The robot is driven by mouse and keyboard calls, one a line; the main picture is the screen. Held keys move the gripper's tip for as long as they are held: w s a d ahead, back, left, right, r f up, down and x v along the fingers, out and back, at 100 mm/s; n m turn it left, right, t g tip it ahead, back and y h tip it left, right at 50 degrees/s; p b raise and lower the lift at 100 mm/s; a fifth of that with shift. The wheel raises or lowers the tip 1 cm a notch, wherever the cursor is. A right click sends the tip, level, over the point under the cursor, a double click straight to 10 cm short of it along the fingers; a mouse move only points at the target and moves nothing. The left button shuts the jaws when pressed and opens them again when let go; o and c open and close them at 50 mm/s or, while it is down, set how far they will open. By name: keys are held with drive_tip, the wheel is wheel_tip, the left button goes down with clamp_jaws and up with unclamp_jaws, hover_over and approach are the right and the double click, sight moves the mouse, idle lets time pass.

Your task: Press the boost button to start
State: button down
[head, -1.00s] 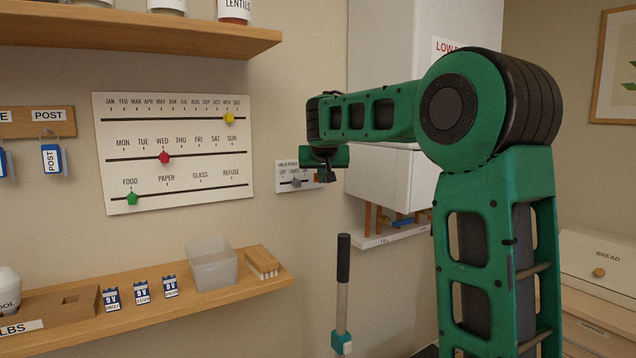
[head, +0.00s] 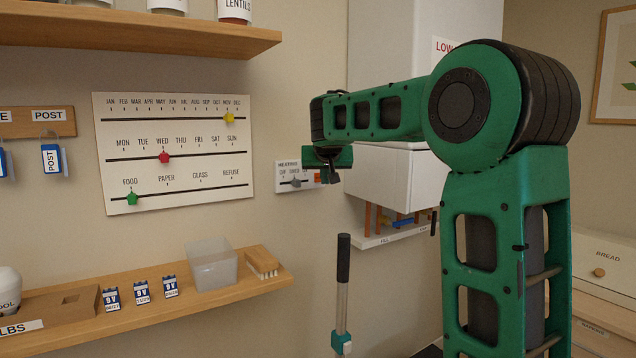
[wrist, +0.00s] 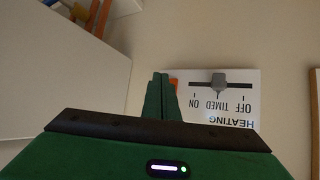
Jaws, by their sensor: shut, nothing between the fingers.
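The white heating panel (head: 287,187) is on the wall, with a grey slider knob (head: 295,182) at about TIMED. An orange button (head: 317,178) sits at the panel's right end; its label is not readable. In the wrist view the panel (wrist: 245,106) is upside down, and part of the orange button (wrist: 173,82) shows beside my fingers. My gripper (head: 333,180) is shut and empty, just right of the button in the head view. In the wrist view my fingertips (wrist: 161,77) partly hide the button's side of the panel. I cannot tell whether they touch it.
A white boiler (head: 395,182) stands right of the panel, with pipes and a small ledge (head: 385,238) below. A wooden shelf (head: 205,297) holds a clear bin, a brush and batteries at lower left. A black-handled pole (head: 343,270) stands below the panel. A slider board (head: 178,185) hangs left.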

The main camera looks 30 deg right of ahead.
drive_tip(key=s, duration=0.5)
idle(0.6)
drive_tip(key=shift+f, duration=0.1)
idle(0.5)
drive_tip(key=s+a+f+g+y, duration=0.1)
drive_tip(key=s+a+f+g, duration=0.1)
drive_tip(key=s+f, duration=0.6)
drive_tip(key=s+a+f+g+y, duration=0.2)
drive_tip(key=s+f, duration=0.7)
drive_tip(key=s, duration=1.2)
drive_tip(key=s+a+f+g+y, duration=0.2)
drive_tip(key=s+f+g, duration=0.3)
drive_tip(key=s+f, duration=0.4)
drive_tip(key=s+a, duration=0.1)
drive_tip(key=s, duration=0.5)
drive_tip(key=shift+s+f+m+g, duration=0.2)
drive_tip(key=shift+m+g, duration=0.1)
drive_tip(key=shift+m, duration=0.1)
